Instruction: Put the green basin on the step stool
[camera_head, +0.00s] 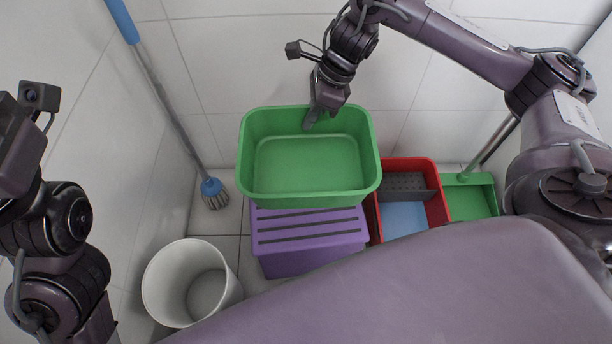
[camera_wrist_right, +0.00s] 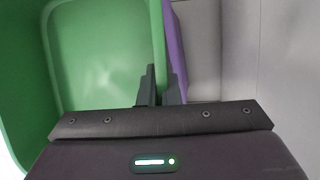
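The green basin (camera_head: 308,165) is open and empty and appears upright, over the back part of the purple step stool (camera_head: 308,240). I cannot tell whether it rests on the stool or hangs just above it. My right gripper (camera_head: 310,122) is at the basin's back rim, with one finger inside. In the right wrist view my right gripper (camera_wrist_right: 160,88) has its fingers on either side of the green basin's wall (camera_wrist_right: 157,40), closed on it. The purple stool (camera_wrist_right: 178,50) shows beyond that wall. My left arm is at the left edge; its fingers are out of view.
A white bucket (camera_head: 168,285) stands left of the stool. A blue-handled mop (camera_head: 212,190) leans in the left corner. A red bin (camera_head: 437,208) with grey and blue parts and a green dustpan (camera_head: 472,200) stand close on the right. Tiled walls enclose the back.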

